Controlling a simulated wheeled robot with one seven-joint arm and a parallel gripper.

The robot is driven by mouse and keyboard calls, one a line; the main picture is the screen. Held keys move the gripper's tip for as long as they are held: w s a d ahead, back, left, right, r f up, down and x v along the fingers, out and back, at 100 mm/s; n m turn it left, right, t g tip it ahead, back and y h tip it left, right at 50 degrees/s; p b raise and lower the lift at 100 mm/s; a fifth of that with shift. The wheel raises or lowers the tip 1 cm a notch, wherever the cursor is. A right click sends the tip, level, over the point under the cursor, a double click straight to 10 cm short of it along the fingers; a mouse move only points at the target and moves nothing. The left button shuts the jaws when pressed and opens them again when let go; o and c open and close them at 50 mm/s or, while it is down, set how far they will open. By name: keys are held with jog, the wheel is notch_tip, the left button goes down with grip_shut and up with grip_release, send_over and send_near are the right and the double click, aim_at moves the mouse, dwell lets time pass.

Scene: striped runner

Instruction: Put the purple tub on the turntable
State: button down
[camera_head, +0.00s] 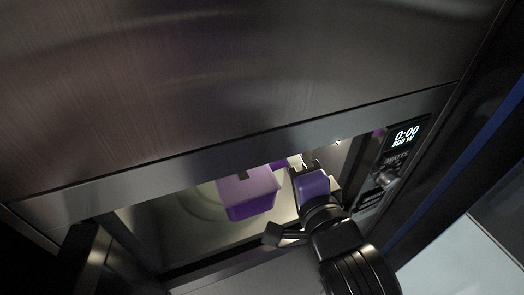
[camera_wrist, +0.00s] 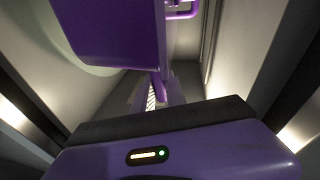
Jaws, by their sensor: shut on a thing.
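The purple tub (camera_head: 248,193) is inside the lit microwave cavity, and its near side shows large at the upper left of the wrist view (camera_wrist: 110,35). My gripper (camera_head: 297,162) reaches into the cavity at the tub's right side and is shut on the tub. The grip itself is mostly hidden by the microwave's upper edge and the gripper's body. The pale round turntable (camera_head: 196,204) shows to the left of the tub, and its curved edge appears in the wrist view (camera_wrist: 62,45). The tub overlaps the turntable in view; I cannot tell whether they touch.
The microwave's steel upper front (camera_head: 230,75) covers much of the head view and hides the cavity's back. The cavity walls (camera_wrist: 245,45) are near on both sides.

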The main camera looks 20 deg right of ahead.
jog(key=w+a+r+b+x, duration=0.1)
jog(key=a+r+b+x, duration=0.15)
jog(key=x, duration=1.05)
jog(key=shift+s+d+f+p, duration=0.1)
jog(key=shift+s+f+p, duration=0.05)
jog(key=shift+f, duration=1.4)
jog(key=shift+s+d+f+p, duration=0.1)
jog(key=shift+f+p, duration=0.05)
jog(key=shift+f, duration=1.45)
jog(key=shift+w+f+p, duration=0.25)
jog(key=shift+f+p, duration=0.05)
jog(key=shift+f, duration=0.1)
jog(key=shift+f, duration=0.2)
jog(key=c, duration=1.4)
grip_release()
jog(key=shift+o, duration=0.2)
